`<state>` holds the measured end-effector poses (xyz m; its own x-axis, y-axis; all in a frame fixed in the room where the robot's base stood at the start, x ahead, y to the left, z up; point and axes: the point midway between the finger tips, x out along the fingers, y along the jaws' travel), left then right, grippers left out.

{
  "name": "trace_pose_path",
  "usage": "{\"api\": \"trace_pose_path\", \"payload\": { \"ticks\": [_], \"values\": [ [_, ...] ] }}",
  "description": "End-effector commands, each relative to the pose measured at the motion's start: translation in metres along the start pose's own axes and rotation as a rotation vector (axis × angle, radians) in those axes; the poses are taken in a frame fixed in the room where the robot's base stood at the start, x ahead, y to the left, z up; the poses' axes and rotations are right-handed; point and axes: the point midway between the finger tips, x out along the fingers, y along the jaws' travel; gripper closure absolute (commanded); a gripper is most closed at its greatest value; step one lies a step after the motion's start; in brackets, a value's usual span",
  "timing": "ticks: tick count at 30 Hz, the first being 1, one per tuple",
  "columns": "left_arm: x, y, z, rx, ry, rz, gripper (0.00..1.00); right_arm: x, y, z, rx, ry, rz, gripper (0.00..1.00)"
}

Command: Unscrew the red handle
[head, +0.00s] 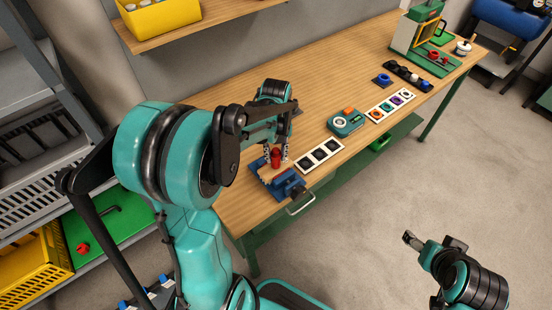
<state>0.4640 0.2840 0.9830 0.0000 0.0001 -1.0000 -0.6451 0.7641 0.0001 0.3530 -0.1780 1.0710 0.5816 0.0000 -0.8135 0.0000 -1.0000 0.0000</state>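The red handle (276,158) stands upright at the blue vise (291,188) on the near part of the wooden workbench. My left gripper (276,150) points down over it, with one fingertip on each side of the red handle. At this size I cannot tell whether the fingers press on it or stand slightly apart. The handle's lower end is hard to make out. My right gripper (411,240) is away from the bench, over the floor at the lower right. Its fingers are too small to judge.
On the workbench (235,113), a white strip with dark sockets (319,155) lies just right of the vise. A teal device (345,122), a strip with coloured rings (390,106) and a green machine (418,35) stand farther along. The floor at right is clear.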

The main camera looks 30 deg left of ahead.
Motion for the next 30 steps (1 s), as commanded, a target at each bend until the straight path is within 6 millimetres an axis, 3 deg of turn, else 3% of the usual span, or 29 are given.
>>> {"api": "trace_pose_path", "payload": {
  "ticks": [5,8,30],
  "values": [
    [0.0001,0.0000,0.0000,-0.012,0.000,0.000,0.96,0.0000,0.0000,0.0000,0.000,0.000,0.000,0.31],
    [0.0000,0.0000,-0.0001,-0.106,0.000,0.000,0.96,0.0002,0.0000,0.0002,0.000,0.000,0.000,0.31],
    [-0.0021,0.0000,0.0000,-1.349,0.000,0.000,0.96,0.0011,0.0000,0.0008,0.000,0.000,0.000,0.31]
  ]
}}
